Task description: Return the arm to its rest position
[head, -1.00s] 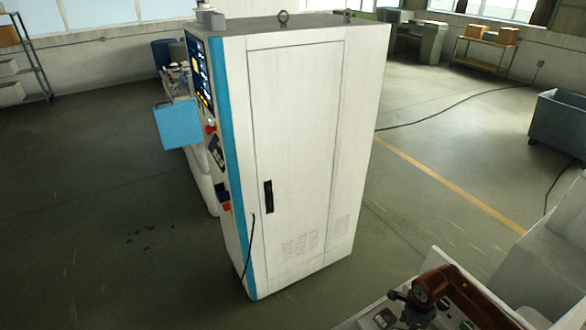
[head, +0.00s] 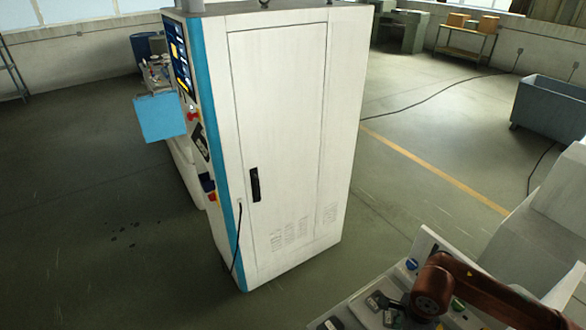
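A reddish-brown arm (head: 476,287) of mine comes in from the lower right, with a rounded joint at its near end. It lies over a pale machine surface (head: 425,246) at the bottom right. I cannot make out gripper fingers on it; dark parts beside the joint are too unclear to name. My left arm and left gripper are not in view.
A tall white cabinet (head: 275,130) with a blue edge stands in the middle, its control panel facing left. A blue panel (head: 160,117) sticks out beside it. A grey-blue bin (head: 552,108) stands at the right. Open floor (head: 80,250) lies to the left.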

